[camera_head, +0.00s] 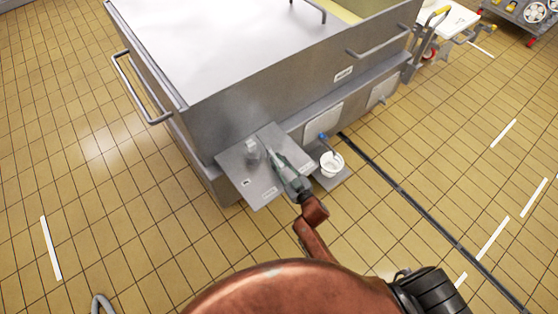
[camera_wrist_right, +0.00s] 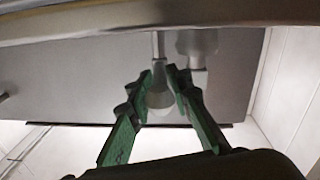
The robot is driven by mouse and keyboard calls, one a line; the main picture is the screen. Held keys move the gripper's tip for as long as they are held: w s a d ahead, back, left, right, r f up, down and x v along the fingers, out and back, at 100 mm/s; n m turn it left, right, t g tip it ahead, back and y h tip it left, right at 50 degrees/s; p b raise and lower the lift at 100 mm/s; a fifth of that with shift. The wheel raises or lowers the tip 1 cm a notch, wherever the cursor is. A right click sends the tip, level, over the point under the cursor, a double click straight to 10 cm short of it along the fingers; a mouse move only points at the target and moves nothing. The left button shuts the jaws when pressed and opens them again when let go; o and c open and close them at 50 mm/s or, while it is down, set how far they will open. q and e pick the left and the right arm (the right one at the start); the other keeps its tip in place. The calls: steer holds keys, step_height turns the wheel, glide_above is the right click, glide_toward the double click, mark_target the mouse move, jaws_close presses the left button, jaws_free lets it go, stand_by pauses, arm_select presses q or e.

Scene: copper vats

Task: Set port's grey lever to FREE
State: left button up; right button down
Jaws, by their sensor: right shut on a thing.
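My right gripper (camera_head: 276,158) reaches over a grey metal panel (camera_head: 237,168) that juts from the side of a large steel vat. In the right wrist view its green fingers (camera_wrist_right: 164,82) are shut on the pale round end of a grey lever (camera_wrist_right: 159,99). The lever's thin stem runs up from between the fingertips. In the head view the fingers largely hide the lever. Small labels (camera_head: 269,192) lie on the panel, too small to read, so I cannot tell which setting the lever is at. My left gripper is not in view.
A short grey cylinder (camera_head: 252,150) stands on the panel beside the gripper. A white bucket (camera_head: 331,164) stands just right of the panel. The steel vat (camera_head: 265,90) with its rail handles fills the back.

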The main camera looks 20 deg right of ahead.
steer(key=c, duration=2)
jaws_free()
steer(key=shift+o, duration=0.2)
steer(key=v, duration=1.2)
steer(key=shift+c, duration=0.6)
